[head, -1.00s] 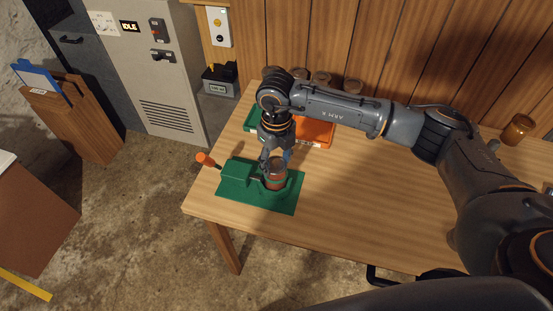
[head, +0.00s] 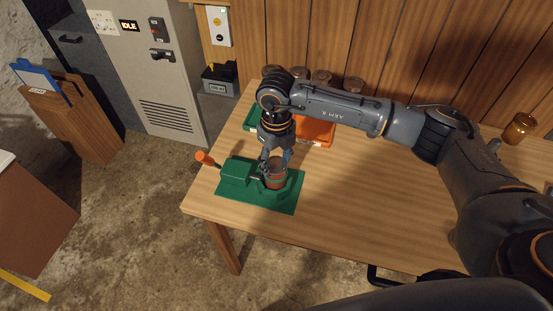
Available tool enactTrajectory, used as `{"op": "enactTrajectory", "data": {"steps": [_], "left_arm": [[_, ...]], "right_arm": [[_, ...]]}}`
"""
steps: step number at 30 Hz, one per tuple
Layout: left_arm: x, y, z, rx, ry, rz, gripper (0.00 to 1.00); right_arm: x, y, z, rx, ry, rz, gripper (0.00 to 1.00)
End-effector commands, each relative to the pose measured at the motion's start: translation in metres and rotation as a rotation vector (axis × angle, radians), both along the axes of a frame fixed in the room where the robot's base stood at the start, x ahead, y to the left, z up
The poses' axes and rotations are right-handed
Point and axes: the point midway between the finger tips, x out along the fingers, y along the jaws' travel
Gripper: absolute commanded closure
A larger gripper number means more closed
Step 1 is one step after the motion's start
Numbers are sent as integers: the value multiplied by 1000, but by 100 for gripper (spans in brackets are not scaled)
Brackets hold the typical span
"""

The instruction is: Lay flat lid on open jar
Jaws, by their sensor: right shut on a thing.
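A jar with reddish-brown contents (head: 276,177) stands upright in the green fixture (head: 235,173) at the table's left end. My right gripper (head: 275,160) points down right at the jar's top, its fingers at the back of the rim. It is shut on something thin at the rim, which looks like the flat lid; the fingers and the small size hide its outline. I cannot tell whether the lid touches the rim all round. My left gripper is not in view.
The fixture has an orange-knobbed handle (head: 205,158) on its left. Behind my right gripper lie an orange tray (head: 315,132) and a green one (head: 250,119). Several jars (head: 322,78) stand along the back wall. An amber jar (head: 519,128) stands at the far right. The table's middle front is clear.

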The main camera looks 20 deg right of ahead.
Motion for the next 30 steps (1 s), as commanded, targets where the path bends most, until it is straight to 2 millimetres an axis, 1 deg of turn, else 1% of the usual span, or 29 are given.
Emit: {"op": "enactTrajectory", "data": {"steps": [3, 12, 13, 16, 26, 30], "left_arm": [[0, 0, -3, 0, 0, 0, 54], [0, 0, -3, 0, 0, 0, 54], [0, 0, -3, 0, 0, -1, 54], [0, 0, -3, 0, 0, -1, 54], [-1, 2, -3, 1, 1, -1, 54], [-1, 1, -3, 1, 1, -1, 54]], "right_arm": [[0, 0, -2, 0, -1, 0, 55], [0, 0, -1, 0, 0, 0, 55], [0, 0, -1, 0, 0, 0, 39], [0, 0, -1, 0, 0, 0, 18], [0, 0, -1, 0, 0, 0, 18], [1, 0, 11, 1, -3, -1, 18]]}}
